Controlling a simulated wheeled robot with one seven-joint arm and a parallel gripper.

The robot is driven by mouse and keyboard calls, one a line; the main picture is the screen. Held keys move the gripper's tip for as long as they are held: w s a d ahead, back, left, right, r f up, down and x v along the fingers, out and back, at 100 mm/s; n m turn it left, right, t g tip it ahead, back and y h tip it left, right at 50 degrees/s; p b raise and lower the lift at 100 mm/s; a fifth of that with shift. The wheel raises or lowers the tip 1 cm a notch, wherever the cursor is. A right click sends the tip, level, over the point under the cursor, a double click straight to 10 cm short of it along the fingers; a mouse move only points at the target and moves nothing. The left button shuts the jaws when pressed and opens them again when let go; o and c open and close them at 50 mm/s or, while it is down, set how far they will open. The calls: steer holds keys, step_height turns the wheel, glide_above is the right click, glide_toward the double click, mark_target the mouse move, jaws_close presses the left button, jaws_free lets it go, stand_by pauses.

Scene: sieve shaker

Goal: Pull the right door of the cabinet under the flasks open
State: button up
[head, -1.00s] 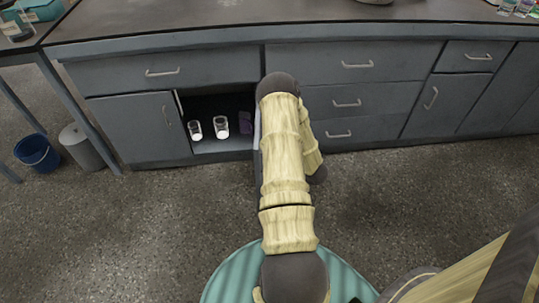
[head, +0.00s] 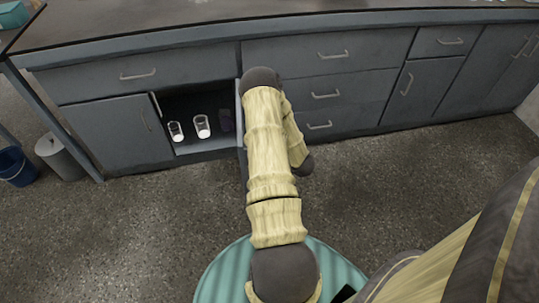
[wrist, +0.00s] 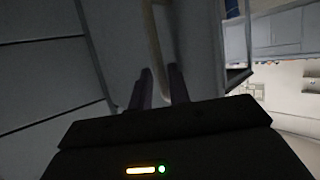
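The right door (head: 241,118) of the cabinet stands swung out into the room, seen nearly edge-on and partly hidden behind my arm. To its left the compartment (head: 205,150) is exposed, with two glass vessels (head: 201,127) and a dark object (head: 225,121) inside. The left door (head: 125,135) is closed. In the wrist view a pale bar handle (wrist: 154,45) runs down between the two dark fingers of my gripper (wrist: 160,78). My arm hides the gripper in the head view.
Drawers (head: 320,97) lie right of the compartment, with a further closed door (head: 408,95) beyond. A grey bin (head: 60,155) and a blue bucket (head: 16,166) stand at the left. The floor before the cabinet is clear. The flasks are not clearly visible.

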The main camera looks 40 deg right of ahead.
steer(key=p+v, duration=0.4)
steer(key=v, duration=1.3)
steer(key=shift+p, duration=0.3)
steer(key=w+a+r+g+h, duration=0.25)
steer(key=w+r, duration=0.25)
steer(key=w, duration=0.3)
steer(key=w+a+r+g+h, duration=0.2)
steer(key=w+a+r+g, duration=0.15)
steer(key=w+r, duration=0.35)
steer(key=s+a+r+m+g+y, duration=0.15)
steer(key=s+a+r, duration=0.35)
steer(key=a, duration=0.8)
steer(key=s+a+r+m+g+y, duration=0.1)
steer(key=s+a+r+g, duration=0.3)
steer(key=a, duration=0.8)
step_height(320, 180, up, 34)
steer(key=s+p, duration=0.1)
steer(key=p, duration=3.2)
steer(key=shift+t, duration=0.35)
